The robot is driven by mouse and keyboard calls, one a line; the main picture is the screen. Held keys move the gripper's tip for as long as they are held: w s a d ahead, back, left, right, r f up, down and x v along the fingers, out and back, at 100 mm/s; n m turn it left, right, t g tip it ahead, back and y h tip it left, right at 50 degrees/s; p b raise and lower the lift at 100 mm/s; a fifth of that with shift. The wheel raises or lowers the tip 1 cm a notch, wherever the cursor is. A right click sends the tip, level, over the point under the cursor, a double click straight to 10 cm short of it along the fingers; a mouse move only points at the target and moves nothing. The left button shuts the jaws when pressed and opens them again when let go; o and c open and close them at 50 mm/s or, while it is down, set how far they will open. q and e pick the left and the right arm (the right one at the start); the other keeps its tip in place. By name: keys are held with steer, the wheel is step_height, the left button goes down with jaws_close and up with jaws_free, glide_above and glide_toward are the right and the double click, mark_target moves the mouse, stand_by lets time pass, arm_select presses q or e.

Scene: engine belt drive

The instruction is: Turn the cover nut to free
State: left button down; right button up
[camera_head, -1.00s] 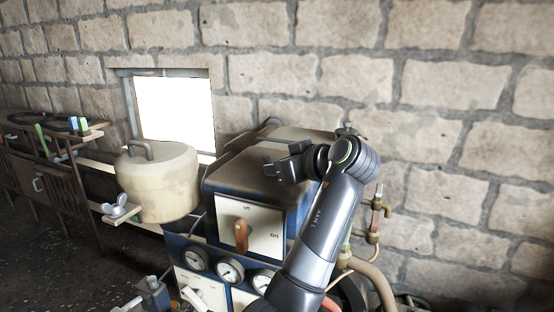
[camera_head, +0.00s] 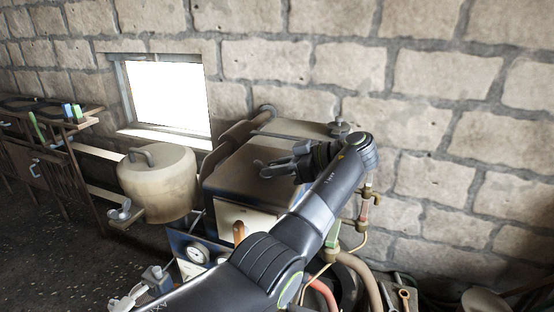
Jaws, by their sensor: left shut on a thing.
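My left gripper (camera_head: 277,166) is at the upper right side of the boxy engine housing (camera_head: 246,172), with its arm crossing in front from the lower left. It is shut on a small grey part at its tips, which looks like the cover nut; the fingers and wrist hide most of it. I cannot tell how far it is turned. A grey wing nut (camera_head: 121,211) sits on a tab at the lower left of the cream rounded cover (camera_head: 160,183). My right gripper is out of view.
Gauges (camera_head: 196,254) and an orange-brown lever (camera_head: 238,232) are on the front, partly behind my arm. Pipes and valves (camera_head: 364,205) stand to the right. A window (camera_head: 167,95) and stone wall are close behind. A tool cart (camera_head: 45,140) stands at the far left.

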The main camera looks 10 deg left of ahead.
arm_select(q)
steer(key=shift+f, duration=0.2)
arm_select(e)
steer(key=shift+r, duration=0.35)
arm_select(q)
steer(key=c, duration=1.3)
jaws_free()
steer(key=shift+a, duration=0.1)
steer(key=shift+o, duration=0.2)
steer(key=shift+r, duration=0.1)
